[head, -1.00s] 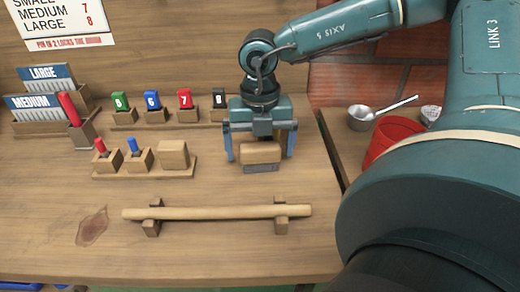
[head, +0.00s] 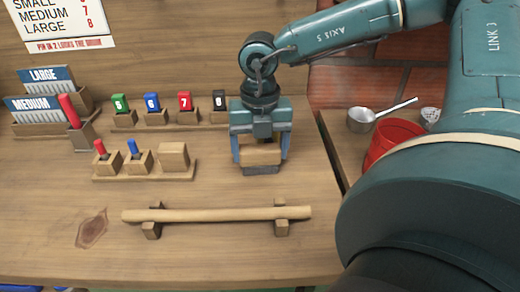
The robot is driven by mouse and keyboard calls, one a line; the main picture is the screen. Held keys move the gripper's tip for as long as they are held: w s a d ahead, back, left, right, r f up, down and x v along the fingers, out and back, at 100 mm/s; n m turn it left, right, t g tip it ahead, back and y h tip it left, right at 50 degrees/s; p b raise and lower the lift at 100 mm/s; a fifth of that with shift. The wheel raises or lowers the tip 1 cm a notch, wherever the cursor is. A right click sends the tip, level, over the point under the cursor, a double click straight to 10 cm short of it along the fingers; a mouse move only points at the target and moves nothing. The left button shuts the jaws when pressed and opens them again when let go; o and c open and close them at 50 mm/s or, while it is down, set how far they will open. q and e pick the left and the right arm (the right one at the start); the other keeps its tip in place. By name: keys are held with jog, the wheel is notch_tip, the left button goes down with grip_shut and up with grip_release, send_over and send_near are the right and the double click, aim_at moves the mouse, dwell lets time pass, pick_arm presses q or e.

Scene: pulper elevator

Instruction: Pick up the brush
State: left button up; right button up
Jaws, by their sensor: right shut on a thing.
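The brush is a wooden block (head: 261,156) with a dark grey strip (head: 261,170) along its lower edge. It is at the right part of the wooden bench. My right gripper (head: 261,160) points down over it and is shut on it, one blue finger at each side. Whether the brush touches the bench or is just above it, I cannot tell. My left gripper is not in view.
A wooden rod (head: 217,214) lies across two supports in front. Behind stand numbered tags (head: 184,102) in wooden blocks. A small rack (head: 145,168) holds red and blue pegs. A red bucket (head: 393,138) and a metal ladle (head: 361,119) are at the right.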

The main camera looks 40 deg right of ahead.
notch_tip(320, 180, up, 28)
jog(key=p, duration=0.2)
dwell(0.4)
